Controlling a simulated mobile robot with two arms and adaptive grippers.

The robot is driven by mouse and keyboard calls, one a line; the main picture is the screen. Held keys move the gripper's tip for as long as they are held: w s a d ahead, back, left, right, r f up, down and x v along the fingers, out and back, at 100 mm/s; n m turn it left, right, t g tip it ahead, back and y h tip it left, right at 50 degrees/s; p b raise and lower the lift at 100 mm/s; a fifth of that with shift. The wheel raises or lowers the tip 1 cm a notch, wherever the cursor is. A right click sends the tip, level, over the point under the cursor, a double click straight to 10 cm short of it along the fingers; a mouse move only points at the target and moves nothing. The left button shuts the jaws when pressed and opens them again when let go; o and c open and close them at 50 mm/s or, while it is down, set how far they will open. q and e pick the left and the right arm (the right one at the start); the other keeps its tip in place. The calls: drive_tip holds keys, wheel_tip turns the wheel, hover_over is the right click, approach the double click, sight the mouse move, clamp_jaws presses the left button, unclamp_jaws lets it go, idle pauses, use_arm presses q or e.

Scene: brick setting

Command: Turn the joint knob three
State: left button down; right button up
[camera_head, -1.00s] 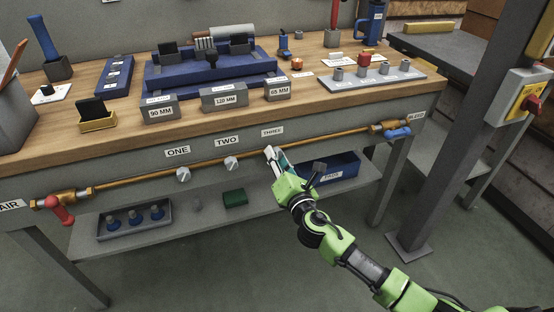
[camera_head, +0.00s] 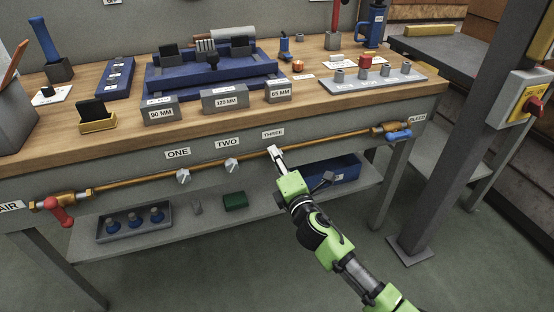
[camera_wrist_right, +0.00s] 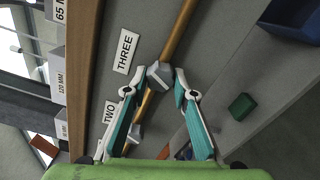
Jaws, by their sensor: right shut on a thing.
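The knob under the THREE label is a grey-white block on the copper pipe; it shows in the right wrist view (camera_wrist_right: 159,75) between my right fingertips. My right gripper (camera_head: 275,152) reaches the pipe just below the THREE label (camera_head: 273,134) in the head view, and it hides this knob there. In the wrist view the right gripper (camera_wrist_right: 154,84) has its fingers on both sides of the knob, shut on it. The knobs under ONE (camera_head: 183,176) and TWO (camera_head: 232,165) are pale and sit on the same pipe. My left gripper is not in view.
The copper pipe (camera_head: 135,180) runs along the bench front, with a red valve handle (camera_head: 61,213) at left and a blue one (camera_head: 398,135) at right. Below is a shelf with a grey tray (camera_head: 105,234), a green block (camera_head: 235,201) and a blue bin (camera_head: 345,170).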

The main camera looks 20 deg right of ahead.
idle(0.3)
drive_tip(key=o, duration=1.1)
drive_tip(key=s, duration=1.2)
drive_tip(key=shift+d, duration=0.2)
